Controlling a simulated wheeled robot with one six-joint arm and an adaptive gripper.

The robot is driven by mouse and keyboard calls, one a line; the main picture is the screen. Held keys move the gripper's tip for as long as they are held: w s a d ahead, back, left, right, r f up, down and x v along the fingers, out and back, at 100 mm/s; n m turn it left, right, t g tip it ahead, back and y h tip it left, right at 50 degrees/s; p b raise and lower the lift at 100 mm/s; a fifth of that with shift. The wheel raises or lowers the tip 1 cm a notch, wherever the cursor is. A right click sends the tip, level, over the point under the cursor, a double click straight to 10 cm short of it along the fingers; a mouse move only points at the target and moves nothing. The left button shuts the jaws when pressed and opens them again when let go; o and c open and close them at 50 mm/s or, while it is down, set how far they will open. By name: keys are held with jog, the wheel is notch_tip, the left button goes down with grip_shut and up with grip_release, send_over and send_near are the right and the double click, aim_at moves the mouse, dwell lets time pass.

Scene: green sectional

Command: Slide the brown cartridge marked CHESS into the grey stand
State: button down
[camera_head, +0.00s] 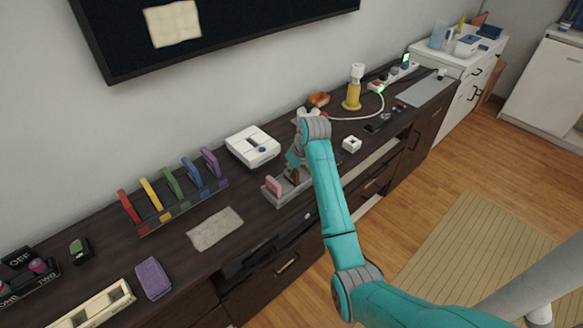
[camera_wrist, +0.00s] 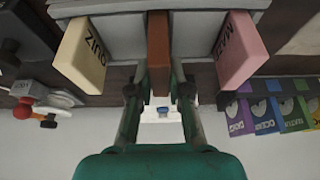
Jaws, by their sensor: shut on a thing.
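The brown cartridge (camera_wrist: 158,52) is held between the two fingers of my gripper (camera_wrist: 159,88), seen edge-on in the wrist view; its marking is not visible. It lines up with the middle of the grey stand (camera_wrist: 190,38), between a cream cartridge (camera_wrist: 84,52) and a pink cartridge (camera_wrist: 241,50). I cannot tell how deep the brown cartridge sits in the stand. In the head view, my gripper (camera_head: 294,168) is over the stand (camera_head: 270,199), and the brown cartridge (camera_head: 293,176) shows just beside my arm. The pink cartridge (camera_head: 274,187) stands at the stand's left end.
A rack of several coloured cartridges (camera_head: 176,190) stands to the left on the dark cabinet. A white device (camera_head: 252,147) is behind the stand. A beige cloth (camera_head: 215,229) lies in front left. A small white block (camera_head: 351,145) and a yellow lamp (camera_head: 352,96) are to the right.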

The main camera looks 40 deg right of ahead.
jog(key=shift+f, duration=0.2)
jog(key=c, duration=1)
grip_release()
jog(key=v, duration=1.2)
